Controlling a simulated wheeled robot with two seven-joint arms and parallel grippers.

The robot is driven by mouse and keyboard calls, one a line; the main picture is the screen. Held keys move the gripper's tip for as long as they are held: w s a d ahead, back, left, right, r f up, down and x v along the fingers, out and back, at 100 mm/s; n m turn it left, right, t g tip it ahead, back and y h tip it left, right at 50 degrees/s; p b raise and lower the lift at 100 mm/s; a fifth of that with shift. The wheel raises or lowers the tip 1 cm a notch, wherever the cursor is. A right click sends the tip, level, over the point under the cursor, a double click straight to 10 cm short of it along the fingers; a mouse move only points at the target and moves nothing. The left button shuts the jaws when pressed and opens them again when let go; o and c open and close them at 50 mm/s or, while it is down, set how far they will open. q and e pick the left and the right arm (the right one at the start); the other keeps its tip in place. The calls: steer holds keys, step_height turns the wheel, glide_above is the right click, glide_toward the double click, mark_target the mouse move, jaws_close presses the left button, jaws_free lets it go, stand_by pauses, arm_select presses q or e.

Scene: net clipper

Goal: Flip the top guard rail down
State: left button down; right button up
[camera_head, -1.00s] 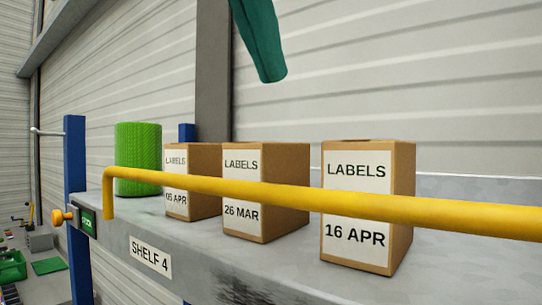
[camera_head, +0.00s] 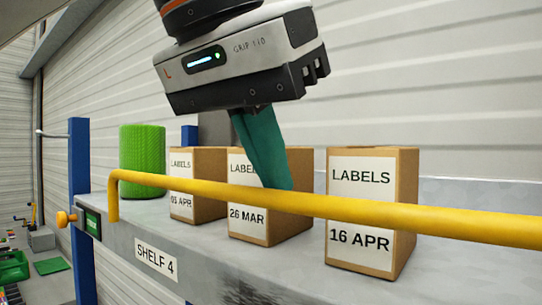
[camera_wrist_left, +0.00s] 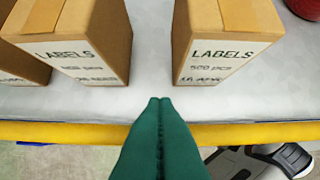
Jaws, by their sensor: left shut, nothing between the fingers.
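The top guard rail (camera_head: 350,208) is a yellow bar that runs across the front of the shelf, in front of the labelled boxes. It is up, with its bent left end by an orange knob (camera_head: 66,219) on the shelf's side. It also crosses the left wrist view (camera_wrist_left: 250,133) near the bottom. My left gripper (camera_head: 278,186) points down with its green fingers shut and empty. Its tips are just above or behind the rail in the head view. In the wrist view the fingers (camera_wrist_left: 160,102) overlap the rail; contact is unclear.
Three label boxes stand on the grey shelf (camera_head: 290,262): 05 APR (camera_head: 182,206), 26 MAR (camera_head: 247,226) and 16 APR (camera_head: 360,236). A green roll (camera_head: 142,160) stands at the left, next to a blue post (camera_head: 78,160). A ribbed wall is behind.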

arm_select(q)
steer(key=shift+w+d+f, duration=0.1)
steer(key=shift+w+d, duration=0.15)
steer(key=shift+w, duration=0.05)
steer(key=shift+s+a+f+t+b, duration=0.1)
steer(key=shift+s+t+b, duration=0.2)
steer(key=shift+b, duration=0.3)
steer(key=shift+s+a+h+b, duration=0.15)
steer(key=shift+a+h+b, duration=0.05)
steer(key=shift+h+b, duration=0.2)
steer(key=shift+s+a+t+h+b, duration=0.1)
steer(key=shift+t+h+b, duration=0.2)
steer(key=shift+t+b, duration=0.4)
steer(key=t+b, duration=0.1)
steer(key=s+a+t+h+b, duration=0.1)
steer(key=b, duration=0.1)
steer(key=s+t+h+b, duration=0.1)
steer(key=b, duration=0.1)
steer(key=shift+s+a+f, duration=0.2)
steer(key=shift+a+f, duration=0.1)
steer(key=t+h+b, duration=0.6)
steer(key=t+b, duration=0.1)
steer(key=b, duration=0.9)
glide_toward(262, 194)
step_height(262, 194, down, 4)
steer(key=shift+d+f, duration=0.15)
